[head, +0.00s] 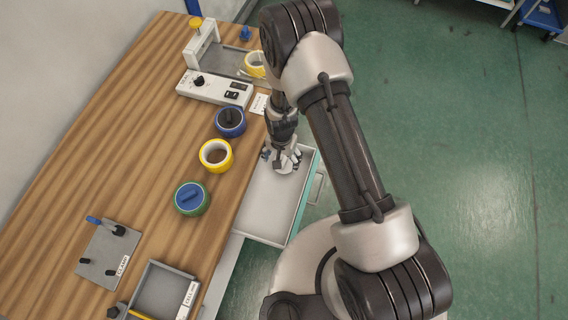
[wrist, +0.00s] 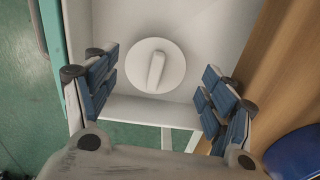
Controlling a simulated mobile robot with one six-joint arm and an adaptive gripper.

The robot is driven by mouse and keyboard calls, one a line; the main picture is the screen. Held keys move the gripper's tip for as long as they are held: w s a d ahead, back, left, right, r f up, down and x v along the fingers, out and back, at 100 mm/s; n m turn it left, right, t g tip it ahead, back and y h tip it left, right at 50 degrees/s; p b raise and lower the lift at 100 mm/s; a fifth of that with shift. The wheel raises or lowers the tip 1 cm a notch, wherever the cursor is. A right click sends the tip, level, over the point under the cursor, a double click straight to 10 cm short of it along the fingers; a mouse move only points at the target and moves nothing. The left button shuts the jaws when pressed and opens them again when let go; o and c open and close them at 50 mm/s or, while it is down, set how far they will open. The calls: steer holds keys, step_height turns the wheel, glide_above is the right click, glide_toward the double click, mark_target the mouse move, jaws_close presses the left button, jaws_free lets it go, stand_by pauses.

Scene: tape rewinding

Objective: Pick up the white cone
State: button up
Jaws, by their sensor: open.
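The white cone (wrist: 155,66) shows in the wrist view as a round white disc with a raised bar across its middle. It lies in an open drawer (wrist: 218,22). My gripper (wrist: 160,88) is open, with blue-padded fingers apart to the left and right of the cone in the picture. No contact shows. In the head view my gripper (head: 280,158) is low over the drawer (head: 262,205), and the cone (head: 287,165) is partly hidden by the fingers.
The wooden table (head: 110,150) borders the drawer on the left. On it stand a blue roll (head: 230,122), a yellow roll (head: 215,155), a green roll (head: 192,198), a white control box (head: 213,88) and a grey tray (head: 165,290). The drawer's front part is clear.

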mark_target(283, 163)
steer(key=f+b, duration=0.1)
steer(key=f, duration=0.4)
steer(key=shift+d, duration=0.2)
steer(key=c, duration=0.6)
steer(key=shift+r, duration=0.15)
